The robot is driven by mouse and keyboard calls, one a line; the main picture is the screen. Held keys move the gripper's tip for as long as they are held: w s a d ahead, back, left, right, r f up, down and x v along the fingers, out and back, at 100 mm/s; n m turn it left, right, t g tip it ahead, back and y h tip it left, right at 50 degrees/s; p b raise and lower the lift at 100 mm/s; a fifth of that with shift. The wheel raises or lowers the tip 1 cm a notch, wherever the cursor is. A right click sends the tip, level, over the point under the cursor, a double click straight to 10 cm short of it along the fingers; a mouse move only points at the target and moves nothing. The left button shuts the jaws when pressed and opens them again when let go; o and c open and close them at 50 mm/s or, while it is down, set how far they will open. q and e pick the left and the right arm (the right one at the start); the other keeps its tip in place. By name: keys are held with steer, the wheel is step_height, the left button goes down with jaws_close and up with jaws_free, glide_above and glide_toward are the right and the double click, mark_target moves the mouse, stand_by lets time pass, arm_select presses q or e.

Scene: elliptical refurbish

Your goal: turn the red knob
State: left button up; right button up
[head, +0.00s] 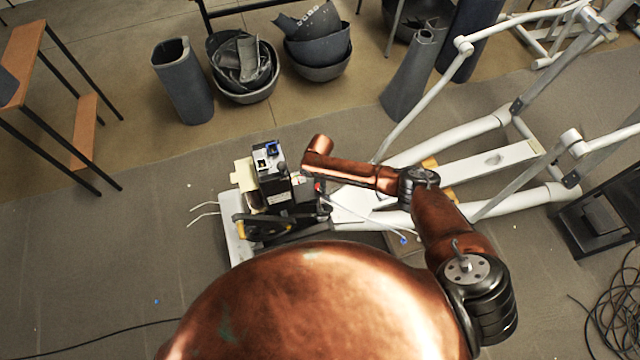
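A small red spot (318,187), which may be the red knob, shows on the right side of the dark mechanism (270,185) at the front end of the elliptical machine. It is very small and partly crowded by dark parts. My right arm reaches in from the right, and its copper wrist (318,148) hangs just above and beside the mechanism. Dark shapes below the wrist cannot be told apart as gripper or machine, so the fingers and any contact are unclear. My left gripper is not in view.
The white elliptical frame (490,160) stretches to the upper right. Bins and bowls (240,70) stand at the back. A wooden shelf unit (85,130) is at left, a black stand (600,215) at right, with coiled cables (612,310). Bare grey floor lies left of the mechanism.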

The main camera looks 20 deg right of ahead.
steer(key=shift+m, duration=0.5)
steer(key=o, duration=1.2)
steer(key=shift+c, duration=0.2)
step_height(320, 180, up, 12)
stand_by(0.3)
